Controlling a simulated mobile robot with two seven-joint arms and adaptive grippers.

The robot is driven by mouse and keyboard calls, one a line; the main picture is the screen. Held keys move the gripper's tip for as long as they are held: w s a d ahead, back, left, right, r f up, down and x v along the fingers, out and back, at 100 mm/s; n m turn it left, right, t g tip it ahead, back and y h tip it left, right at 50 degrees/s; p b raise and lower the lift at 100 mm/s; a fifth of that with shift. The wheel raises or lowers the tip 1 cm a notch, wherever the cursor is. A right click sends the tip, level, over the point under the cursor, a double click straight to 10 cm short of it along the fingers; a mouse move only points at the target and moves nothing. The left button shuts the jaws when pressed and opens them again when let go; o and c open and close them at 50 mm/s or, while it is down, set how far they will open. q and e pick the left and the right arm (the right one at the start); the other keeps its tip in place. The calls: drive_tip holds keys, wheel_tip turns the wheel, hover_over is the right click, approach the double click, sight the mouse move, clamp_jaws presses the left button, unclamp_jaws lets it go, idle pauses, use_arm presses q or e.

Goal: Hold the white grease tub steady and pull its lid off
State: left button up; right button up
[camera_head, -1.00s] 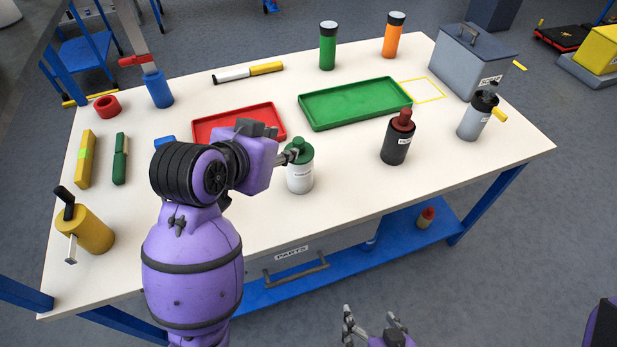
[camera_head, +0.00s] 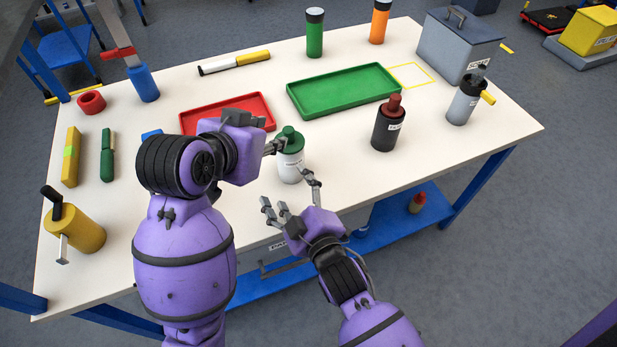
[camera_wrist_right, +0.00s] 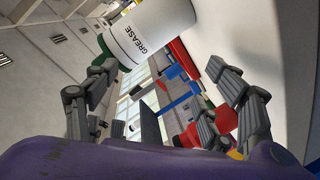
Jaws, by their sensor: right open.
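The white grease tub (camera_head: 290,167) stands upright near the table's front edge with its green lid (camera_head: 289,140) on. In the right wrist view the white tub (camera_wrist_right: 158,32) with its GREASE label appears at the top, the green lid (camera_wrist_right: 106,52) at its left end. My left gripper (camera_head: 278,146) is at the left side of the lid; its far finger is partly hidden, and I cannot tell whether it grips. My right gripper (camera_head: 287,190) is open and empty, just in front of the tub. Its fingers also show spread in the right wrist view (camera_wrist_right: 160,85).
A red tray (camera_head: 262,103) lies behind my left arm and a green tray (camera_head: 345,92) behind the tub. A dark bottle with a red top (camera_head: 388,126) stands to the right. The table (camera_head: 440,170) is clear between that bottle and the front edge.

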sight(291, 158)
drive_tip(key=w+d+n, duration=0.1)
drive_tip(key=n, duration=0.3)
drive_tip(key=w+d+n+t, duration=0.1)
drive_tip(key=n, duration=0.3)
drive_tip(key=w+d+r+n, duration=0.1)
drive_tip(key=d+n, duration=0.1)
drive_tip(key=n, duration=0.2)
drive_tip(key=shift+t, duration=0.4)
drive_tip(key=n, duration=0.4)
drive_tip(key=shift+w+d+f+y, duration=0.1)
drive_tip(key=shift+w+d+y, duration=0.1)
drive_tip(key=shift+y, duration=0.2)
drive_tip(key=n, duration=0.3)
drive_tip(key=shift+w+f+n+y, duration=0.15)
drive_tip(key=shift+n+y, duration=0.15)
drive_tip(key=shift+n, duration=0.1)
drive_tip(key=n, duration=0.3)
drive_tip(key=shift+f+n+y, duration=0.3)
drive_tip(key=shift+f, duration=0.05)
drive_tip(key=n, duration=0.2)
drive_tip(key=f+n+g+y, duration=0.1)
drive_tip(key=n, duration=0.2)
drive_tip(key=shift+f, duration=0.2)
drive_tip(key=shift+w+a, duration=0.1)
drive_tip(key=shift+w, duration=0.15)
drive_tip(key=x, duration=0.7)
drive_tip(key=shift+w+a+f, duration=0.1)
drive_tip(key=shift+w+f, duration=0.05)
drive_tip(key=shift+c, duration=0.4)
drive_tip(key=c, duration=1.4)
